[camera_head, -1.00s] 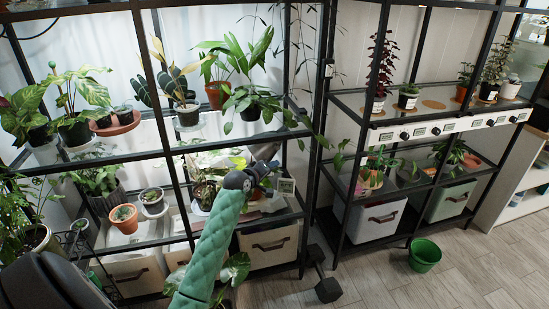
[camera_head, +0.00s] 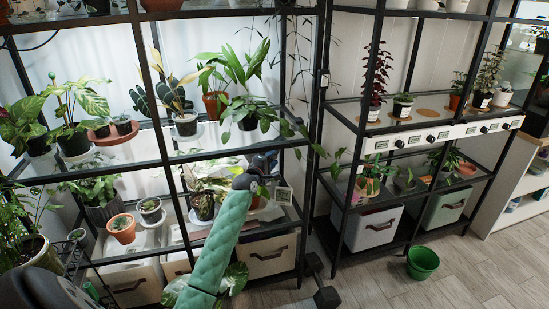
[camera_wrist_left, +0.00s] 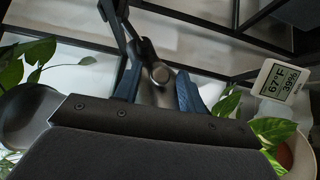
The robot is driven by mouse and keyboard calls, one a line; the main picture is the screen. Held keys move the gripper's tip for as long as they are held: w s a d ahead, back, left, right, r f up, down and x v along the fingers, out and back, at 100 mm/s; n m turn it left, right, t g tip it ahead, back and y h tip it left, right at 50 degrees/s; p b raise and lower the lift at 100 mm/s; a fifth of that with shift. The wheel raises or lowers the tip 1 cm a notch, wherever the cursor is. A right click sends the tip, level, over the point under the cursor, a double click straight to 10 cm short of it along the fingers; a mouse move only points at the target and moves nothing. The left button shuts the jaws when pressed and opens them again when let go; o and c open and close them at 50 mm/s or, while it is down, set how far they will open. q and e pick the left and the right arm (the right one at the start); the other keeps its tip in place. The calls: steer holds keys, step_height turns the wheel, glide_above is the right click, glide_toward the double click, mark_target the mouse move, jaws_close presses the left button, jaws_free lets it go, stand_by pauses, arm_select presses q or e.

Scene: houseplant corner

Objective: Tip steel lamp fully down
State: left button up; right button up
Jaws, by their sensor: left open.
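My left gripper (camera_head: 263,166) reaches into the middle shelf bay of the left rack, at the end of my green-sleeved arm. In the left wrist view its two blue fingers (camera_wrist_left: 157,88) are apart. Between them is a grey metal joint (camera_wrist_left: 160,73) with a dark rod running up from it, which looks like part of the steel lamp. I cannot tell whether the fingers touch it. The lamp's head and base are not clear in either view, and in the head view my gripper and the plants hide it. My right gripper is not in view.
Potted plants crowd the shelves, including a pot (camera_head: 203,206) left of my wrist. Black rack posts stand close by. A green bucket (camera_head: 423,263) sits on the floor.

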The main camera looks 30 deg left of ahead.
arm_select(q)
steer(key=shift+w, duration=0.8)
steer(key=shift+c, duration=0.4)
jaws_close()
steer(key=shift+f, duration=0.1)
